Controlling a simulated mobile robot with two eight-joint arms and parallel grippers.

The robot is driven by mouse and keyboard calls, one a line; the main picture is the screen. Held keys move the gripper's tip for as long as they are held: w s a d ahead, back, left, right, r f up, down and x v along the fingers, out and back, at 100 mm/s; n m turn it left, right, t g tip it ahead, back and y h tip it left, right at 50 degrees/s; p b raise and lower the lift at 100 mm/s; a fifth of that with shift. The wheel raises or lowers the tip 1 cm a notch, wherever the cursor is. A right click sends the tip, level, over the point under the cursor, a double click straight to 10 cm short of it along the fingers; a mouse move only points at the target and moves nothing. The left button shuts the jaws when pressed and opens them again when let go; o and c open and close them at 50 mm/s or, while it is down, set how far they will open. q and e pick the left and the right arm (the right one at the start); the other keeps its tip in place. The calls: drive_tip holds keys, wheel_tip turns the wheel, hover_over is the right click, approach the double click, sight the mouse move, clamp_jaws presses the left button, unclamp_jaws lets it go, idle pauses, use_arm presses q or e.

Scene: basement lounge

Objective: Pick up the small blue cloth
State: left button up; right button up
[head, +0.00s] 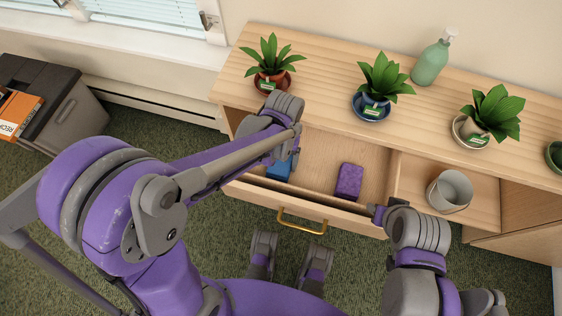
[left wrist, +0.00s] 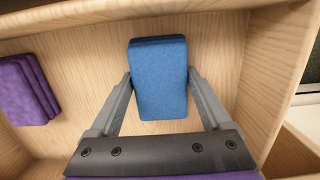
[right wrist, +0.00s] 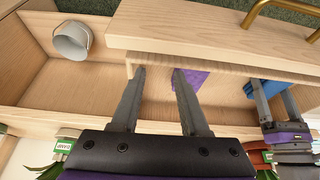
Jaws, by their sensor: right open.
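The small blue cloth (left wrist: 159,90) is a folded block in the open drawer (head: 315,205); part of it shows in the head view (head: 279,170), beneath my left arm. My left gripper (left wrist: 160,78) is over it, with one finger along each long side. The fingers look very close to its sides; I cannot tell whether they press on it. The left gripper and part of the cloth also show in the right wrist view (right wrist: 270,88). My right gripper (right wrist: 159,72) is open and empty, above the drawer's right part.
A folded purple cloth (head: 349,182) lies in the same drawer, right of the blue one. A grey bucket (head: 450,190) stands in the compartment to the right. Potted plants (head: 383,80) and a green pump bottle (head: 431,62) stand on the cabinet top. The drawer has a brass handle (head: 302,221).

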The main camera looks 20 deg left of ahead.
sight(281, 162)
use_arm(q)
drive_tip(key=c, duration=0.4)
wheel_tip(281, 162, up, 10)
drive_tip(key=shift+r+p, duration=0.1)
drive_tip(key=shift+p, duration=0.95)
drive_tip(key=o, duration=0.8)
drive_tip(key=c, duration=0.6)
drive_tip(key=shift+c, duration=0.2)
